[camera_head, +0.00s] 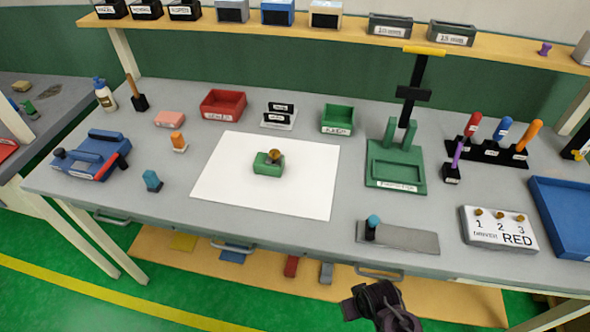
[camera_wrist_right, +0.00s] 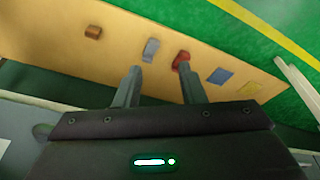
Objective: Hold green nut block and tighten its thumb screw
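The green nut block (camera_head: 265,168) lies on a white sheet (camera_head: 308,187) in the middle of the table. A brass-coloured thumb screw (camera_head: 275,154) stands up from its top; how far it is screwed in is too small to tell. My right gripper (camera_head: 350,303) is low at the bottom of the head view, in front of the table's front edge and well away from the block. In the right wrist view its two fingers (camera_wrist_right: 160,88) are apart with nothing between them. My left gripper is in neither view.
A green fixture (camera_head: 397,181) and a grey plate with a blue-topped knob (camera_head: 398,237) stand right of the sheet. A blue clamp-like tool (camera_head: 92,155) is at the left. Red (camera_head: 222,104) and green (camera_head: 338,118) bins stand behind. The sheet around the block is clear.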

